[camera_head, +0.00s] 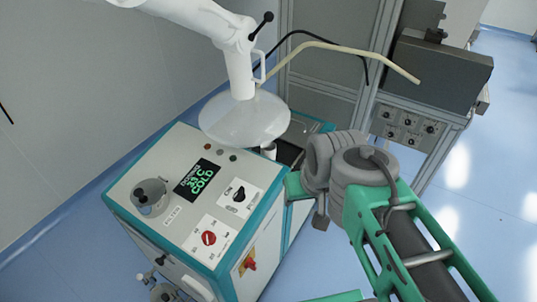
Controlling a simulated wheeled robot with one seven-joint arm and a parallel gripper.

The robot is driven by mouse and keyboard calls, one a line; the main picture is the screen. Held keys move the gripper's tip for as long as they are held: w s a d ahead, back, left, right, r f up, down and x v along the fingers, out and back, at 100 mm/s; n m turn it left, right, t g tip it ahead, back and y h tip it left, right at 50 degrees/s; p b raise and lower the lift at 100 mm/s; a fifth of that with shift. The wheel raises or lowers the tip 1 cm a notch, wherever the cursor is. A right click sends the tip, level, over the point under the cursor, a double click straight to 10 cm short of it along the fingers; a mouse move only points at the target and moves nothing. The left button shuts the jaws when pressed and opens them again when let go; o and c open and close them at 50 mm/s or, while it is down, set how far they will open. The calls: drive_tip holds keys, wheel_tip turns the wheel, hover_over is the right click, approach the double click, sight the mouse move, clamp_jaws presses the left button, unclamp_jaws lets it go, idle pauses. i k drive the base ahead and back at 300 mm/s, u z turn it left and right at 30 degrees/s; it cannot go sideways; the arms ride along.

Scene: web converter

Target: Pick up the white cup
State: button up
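A small white cylindrical piece (269,150) shows just under the rim of a big white hood, at the back right of the control cabinet. It may be the white cup, but it is small and partly covered, so I cannot be sure. No other cup is visible. My arm, green and grey, reaches in from the lower right and bends at its thick grey joints. Its far end, with a small grey part (320,221), is right of the cabinet and right of and nearer than the white piece. The fingers cannot be made out, nor anything held.
The white hood (245,119) hangs on a jointed white arm close above the cabinet (160,235), which has knobs, a red switch and a lit display. A dark recess lies behind my arm. A grey machine frame (440,70) stands at the back right. Blue floor is open at right.

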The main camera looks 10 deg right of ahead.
sight(268, 150)
drive_tip(key=k, duration=0.5)
drive_tip(key=u, duration=4.65)
drive_tip(key=k, duration=2.5)
drive_tip(key=z, duration=0.9)
